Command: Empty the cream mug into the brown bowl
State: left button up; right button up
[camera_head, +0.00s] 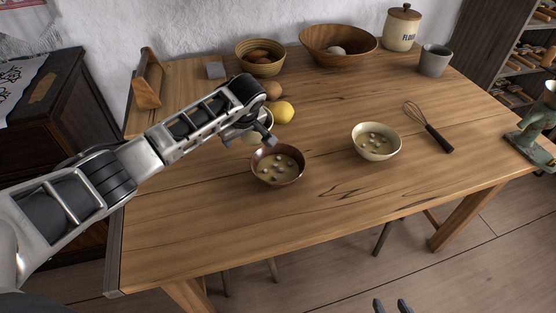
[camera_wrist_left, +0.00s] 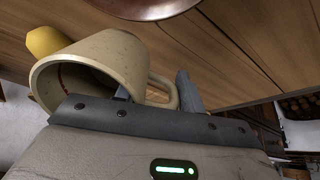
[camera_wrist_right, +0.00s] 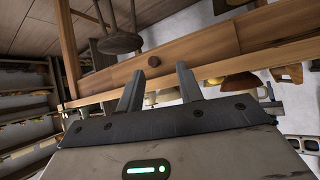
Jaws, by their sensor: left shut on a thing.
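The cream mug (camera_wrist_left: 110,58) is in my left gripper (camera_wrist_left: 155,93), whose fingers are closed at its handle. In the head view the mug (camera_head: 231,133) is partly hidden behind my left gripper (camera_head: 268,136), just up and left of the brown bowl. Its open mouth shows in the left wrist view, with a dark line inside; I cannot tell its exact tilt or how full it is. The brown bowl (camera_head: 277,178) stands upright on the table, holding pale liquid with several light pieces. My right gripper (camera_head: 392,306) is open and empty, off the table's front edge.
A cream bowl (camera_head: 376,150) with similar contents and a whisk (camera_head: 430,127) are to the right. A lemon (camera_head: 282,112) and a brown egg-like item (camera_head: 272,90) lie behind the mug. The front of the table is clear.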

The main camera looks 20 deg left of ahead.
pick_arm(q)
jog(key=shift+s+d+r+t+y+b, duration=0.2)
jog(key=shift+d+r+t+y+b, duration=0.1)
jog(key=shift+r+t+y, duration=0.15)
jog(key=shift+s+d+r+t+y+b, duration=0.25)
jog(key=shift+d+r+y, duration=0.1)
jog(key=shift+r, duration=0.15)
jog(key=shift+r+t+y+b, duration=0.25)
jog(key=shift+t+y+b, duration=0.2)
jog(key=shift+b, duration=0.25)
pick_arm(e)
jog(key=shift+s+a+f, duration=0.15)
jog(key=shift+a+f, duration=0.05)
jog(key=shift+f, duration=0.45)
jog(key=shift+f, duration=0.1)
pick_arm(q)
jog(key=shift+s+d+r+y+b, duration=0.1)
jog(key=shift+y+b, duration=0.25)
jog(key=shift+b, duration=0.2)
pick_arm(e)
jog(key=shift+w+a, duration=0.1)
jog(key=shift+w, duration=0.1)
pick_arm(q)
jog(key=shift+t+b, duration=0.25)
jog(key=shift+b, duration=0.25)
pick_arm(e)
jog(key=shift+a+f, duration=0.2)
jog(key=shift+f, duration=0.05)
